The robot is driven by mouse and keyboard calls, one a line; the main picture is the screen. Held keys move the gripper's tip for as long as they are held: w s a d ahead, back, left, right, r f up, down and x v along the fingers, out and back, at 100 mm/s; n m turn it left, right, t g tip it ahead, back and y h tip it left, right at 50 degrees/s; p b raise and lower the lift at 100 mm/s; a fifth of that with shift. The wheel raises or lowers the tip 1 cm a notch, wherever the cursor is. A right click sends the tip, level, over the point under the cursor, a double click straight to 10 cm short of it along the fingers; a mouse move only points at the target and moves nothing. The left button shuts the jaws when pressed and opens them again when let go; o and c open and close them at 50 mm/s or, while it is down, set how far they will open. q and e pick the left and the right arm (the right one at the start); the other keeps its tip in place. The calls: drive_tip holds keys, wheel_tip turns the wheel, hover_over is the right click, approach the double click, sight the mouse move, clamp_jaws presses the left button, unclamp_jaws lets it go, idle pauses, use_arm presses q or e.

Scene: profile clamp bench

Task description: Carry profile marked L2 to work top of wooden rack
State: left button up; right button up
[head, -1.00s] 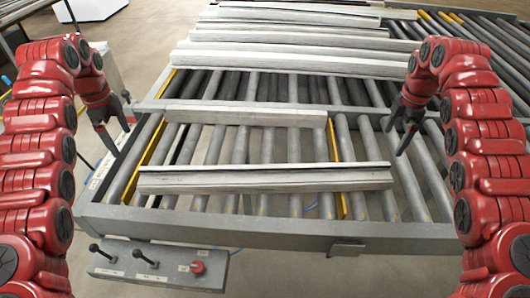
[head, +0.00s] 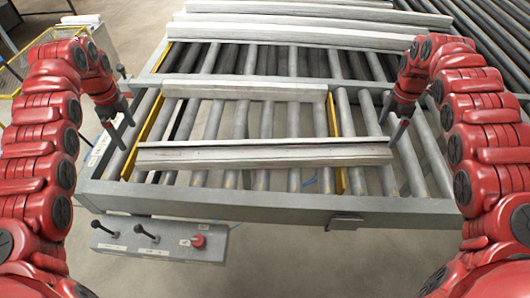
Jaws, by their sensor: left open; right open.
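Several long grey profiles lie across a roller conveyor. The nearest profile (head: 262,155) lies across the front rollers, and another profile (head: 245,90) lies behind it. More profiles (head: 300,36) lie further back. No L2 mark is legible on any of them, and no wooden rack is in view. My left gripper (head: 117,121) is open and empty beyond the left end of the nearest profile, near the conveyor's left rail. My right gripper (head: 393,121) is open and empty, above the rollers just behind the right end of the nearest profile.
The grey conveyor frame (head: 270,208) spans the middle. Yellow strips (head: 335,140) run along the rollers. A control box with levers and a red knob (head: 198,241) hangs at the front left. Another bank of dark rollers (head: 490,40) stands at the back right. Floor shows in front.

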sight(139, 154)
use_arm(q)
wheel_tip(139, 154, down, 10)
drive_tip(key=shift+r, duration=0.25)
use_arm(e)
wheel_tip(139, 154, down, 10)
drive_tip(key=shift+r, duration=0.25)
use_arm(q)
clamp_jaws()
use_arm(e)
clamp_jaws()
use_arm(q)
drive_tip(key=shift+r, duration=0.1)
